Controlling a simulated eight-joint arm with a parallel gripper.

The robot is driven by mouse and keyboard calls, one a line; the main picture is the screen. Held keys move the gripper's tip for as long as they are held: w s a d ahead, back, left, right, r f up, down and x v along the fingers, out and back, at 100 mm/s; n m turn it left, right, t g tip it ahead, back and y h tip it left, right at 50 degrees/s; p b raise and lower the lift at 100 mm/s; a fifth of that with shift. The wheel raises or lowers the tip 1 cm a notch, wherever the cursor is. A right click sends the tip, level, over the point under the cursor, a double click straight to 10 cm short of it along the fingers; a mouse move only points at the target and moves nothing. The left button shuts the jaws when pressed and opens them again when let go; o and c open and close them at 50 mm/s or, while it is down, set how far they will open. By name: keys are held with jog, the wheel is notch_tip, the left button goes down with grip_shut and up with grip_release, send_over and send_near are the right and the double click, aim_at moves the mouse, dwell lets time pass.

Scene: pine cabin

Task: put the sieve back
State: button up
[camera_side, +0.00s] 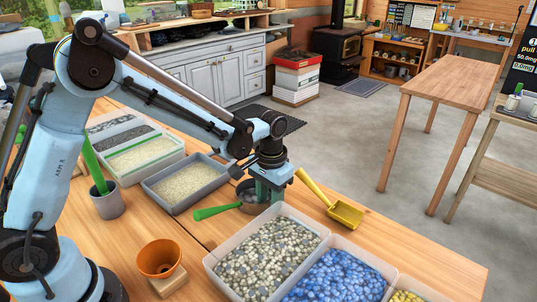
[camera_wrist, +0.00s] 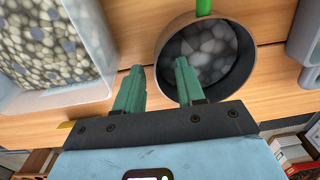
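The sieve, a round dark grey pan with a green handle, stands on the wooden table in the side view (camera_side: 249,208). Its handle points left. In the wrist view the sieve (camera_wrist: 245,75) holds grey stones, and its handle is at the top edge. My gripper (camera_side: 268,194) is low at the sieve's right side. In the wrist view my gripper (camera_wrist: 160,70) has its two teal fingers apart, one over the sieve's inside and one outside its wall. I cannot tell if they touch the wall.
A tray of mixed pebbles (camera_side: 217,264) and a tray of blue pebbles (camera_side: 378,262) stand in front. A yellow scoop (camera_side: 345,213) lies to the right. A grey bin (camera_side: 163,192), a grey cup (camera_side: 108,206) with a green-handled tool, and an orange pot (camera_side: 160,260) stand left.

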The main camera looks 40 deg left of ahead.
notch_tip(320, 180, up, 11)
jog(key=s+a+t, duration=0.1)
jog(key=s+t, duration=0.1)
jog(key=s, duration=0.2)
jog(key=s+a+r+t, duration=0.1)
jog(key=s+a+t, duration=0.1)
jog(key=s, duration=0.3)
jog(key=s+a+t, duration=0.2)
jog(key=s+t, duration=0.1)
jog(key=s, duration=0.1)
jog(key=shift+s+a+r, duration=0.15)
jog(key=shift+s+r, duration=0.2)
jog(key=shift+s, duration=0.05)
dwell(1.1)
